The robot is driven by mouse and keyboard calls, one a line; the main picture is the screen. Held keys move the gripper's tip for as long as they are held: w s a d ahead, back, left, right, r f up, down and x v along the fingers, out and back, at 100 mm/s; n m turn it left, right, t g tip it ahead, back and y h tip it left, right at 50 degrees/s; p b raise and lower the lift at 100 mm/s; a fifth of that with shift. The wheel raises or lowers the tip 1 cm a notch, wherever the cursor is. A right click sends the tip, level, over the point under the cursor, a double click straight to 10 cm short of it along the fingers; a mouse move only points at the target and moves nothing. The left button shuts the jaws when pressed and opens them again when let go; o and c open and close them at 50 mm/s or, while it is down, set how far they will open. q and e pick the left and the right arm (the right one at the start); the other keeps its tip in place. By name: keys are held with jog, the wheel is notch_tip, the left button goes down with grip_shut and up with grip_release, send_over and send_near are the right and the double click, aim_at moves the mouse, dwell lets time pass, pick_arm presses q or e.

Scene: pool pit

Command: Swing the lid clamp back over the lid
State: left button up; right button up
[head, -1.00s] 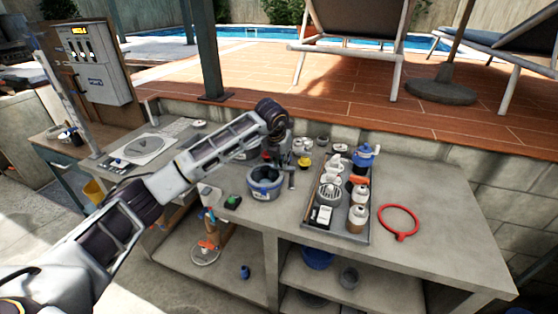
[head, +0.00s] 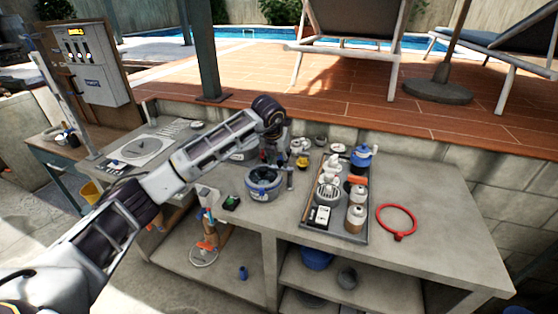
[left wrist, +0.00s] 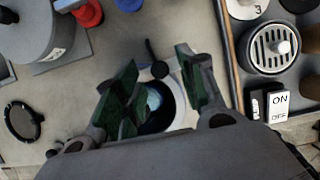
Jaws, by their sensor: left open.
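A blue-and-grey round pot (head: 263,186) stands on the grey bench in the head view, with a dark, round top. A short dark upright (head: 290,178) stands at its right side. In the left wrist view, the pot's pale rim and blue-black inside (left wrist: 160,105) show partly between the fingers. A thin black lever with a round end (left wrist: 154,72) lies beyond it; I cannot tell whether this is the lid clamp. My left gripper (head: 273,158) hangs above and behind the pot; its green-padded fingers (left wrist: 162,88) are open and empty. My right gripper is out of view.
A grey tray (head: 312,226) holding bottles, a strainer basket and an ON/OFF switch (left wrist: 280,107) stands right of the pot. A red ring (head: 397,220) lies farther right. A green-and-black item (head: 231,203) lies left of the pot. The bench's right end is clear.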

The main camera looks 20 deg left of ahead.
pick_arm(q)
jog(key=v, duration=1)
jog(key=shift+s+r, duration=0.2)
jog(key=shift+r, duration=0.1)
